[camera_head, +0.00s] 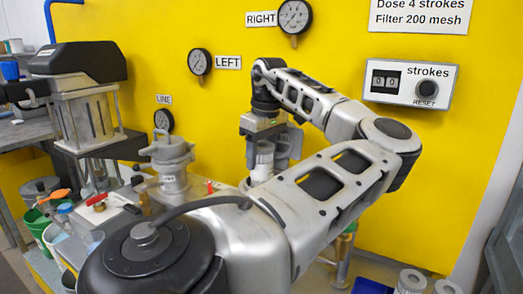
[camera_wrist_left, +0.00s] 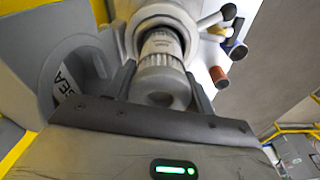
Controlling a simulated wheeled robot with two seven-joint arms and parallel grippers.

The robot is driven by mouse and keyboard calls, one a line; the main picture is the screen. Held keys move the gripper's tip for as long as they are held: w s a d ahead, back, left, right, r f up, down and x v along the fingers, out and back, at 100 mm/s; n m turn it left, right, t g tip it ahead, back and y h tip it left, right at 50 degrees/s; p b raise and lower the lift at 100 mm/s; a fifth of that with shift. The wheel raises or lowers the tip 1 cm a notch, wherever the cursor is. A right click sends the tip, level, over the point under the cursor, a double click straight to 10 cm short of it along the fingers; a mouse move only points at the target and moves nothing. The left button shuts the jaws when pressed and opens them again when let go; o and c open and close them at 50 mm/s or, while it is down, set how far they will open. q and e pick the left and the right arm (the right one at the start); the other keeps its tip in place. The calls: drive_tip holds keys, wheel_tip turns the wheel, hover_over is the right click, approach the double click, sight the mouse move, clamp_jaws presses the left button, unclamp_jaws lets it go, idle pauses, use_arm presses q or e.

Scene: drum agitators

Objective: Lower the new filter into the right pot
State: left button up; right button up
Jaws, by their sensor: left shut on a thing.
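My left gripper (camera_head: 264,150) is at the middle of the head view, with its fingers pointing down. It is shut on a pale ribbed filter (camera_head: 264,161). In the left wrist view the filter (camera_wrist_left: 162,75) stands between the two fingers, its ribbed cap towards the camera. Its far end lines up with the round grey mouth of the right pot (camera_wrist_left: 135,38). I cannot tell how deep the end sits inside. In the head view my arm and gripper hide most of that pot. My right gripper is not in view.
The left pot (camera_head: 168,165) stands closed to the left. A grey round part with lettering (camera_wrist_left: 72,78) lies close beside the left finger in the wrist view. Pale cylinders (camera_head: 411,281) stand at the lower right. The yellow panel (camera_head: 220,100) rises behind.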

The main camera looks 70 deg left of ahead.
sight(262, 173)
use_arm(q)
wheel_tip(262, 173, down, 2)
drive_tip(key=shift+f+b, duration=0.15)
drive_tip(key=shift+b, duration=0.75)
drive_tip(key=shift+f, duration=1.05)
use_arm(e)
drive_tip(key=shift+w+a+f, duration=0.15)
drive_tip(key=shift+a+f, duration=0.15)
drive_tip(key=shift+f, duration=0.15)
use_arm(q)
drive_tip(key=shift+d+f+b, duration=0.1)
drive_tip(key=shift+f+b, duration=0.25)
drive_tip(key=shift+b, duration=0.05)
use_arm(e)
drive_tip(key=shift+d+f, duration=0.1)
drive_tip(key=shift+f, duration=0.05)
